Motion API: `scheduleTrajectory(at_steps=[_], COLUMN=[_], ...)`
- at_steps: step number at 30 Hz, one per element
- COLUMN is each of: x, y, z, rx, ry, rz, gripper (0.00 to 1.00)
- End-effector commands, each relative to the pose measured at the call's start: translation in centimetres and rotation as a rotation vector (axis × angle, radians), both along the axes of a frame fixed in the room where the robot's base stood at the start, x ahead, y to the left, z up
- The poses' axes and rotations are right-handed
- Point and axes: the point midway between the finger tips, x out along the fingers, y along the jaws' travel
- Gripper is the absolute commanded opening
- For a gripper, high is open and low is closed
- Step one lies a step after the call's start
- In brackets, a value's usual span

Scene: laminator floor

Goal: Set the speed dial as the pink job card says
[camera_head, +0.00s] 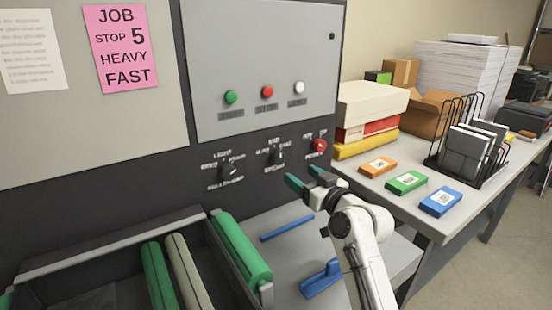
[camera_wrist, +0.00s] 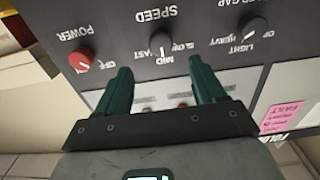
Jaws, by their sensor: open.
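The pink job card (camera_head: 121,48) on the upper left panel reads JOB, STOP 5, HEAVY, FAST. The black speed dial (camera_head: 277,156) is the middle one of three dials on the dark lower panel. It also shows in the wrist view (camera_wrist: 161,41), where the picture is upside down; its white mark appears to point at MID, with SLOW and FAST to the sides. My gripper (camera_head: 304,178) is open and empty, just below the speed and power dials. In the wrist view its green fingers (camera_wrist: 159,66) straddle the speed dial's line, apart from it.
The red power dial (camera_head: 319,146) is close on the right, and the light/heavy dial (camera_head: 229,170) is on the left. Green, red and white buttons (camera_head: 267,92) sit above. Green rollers (camera_head: 241,249) lie below left. A side table (camera_head: 438,223) with boxes and cartridges stands right.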

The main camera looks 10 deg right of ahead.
Motion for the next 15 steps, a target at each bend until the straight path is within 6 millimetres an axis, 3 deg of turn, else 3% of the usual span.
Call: scheduleTrajectory(at_steps=[15], x=[7.0], y=[2.4], z=[0.1], rx=[0.001], ry=[0.001], rz=[0.003], gripper=[0.69])
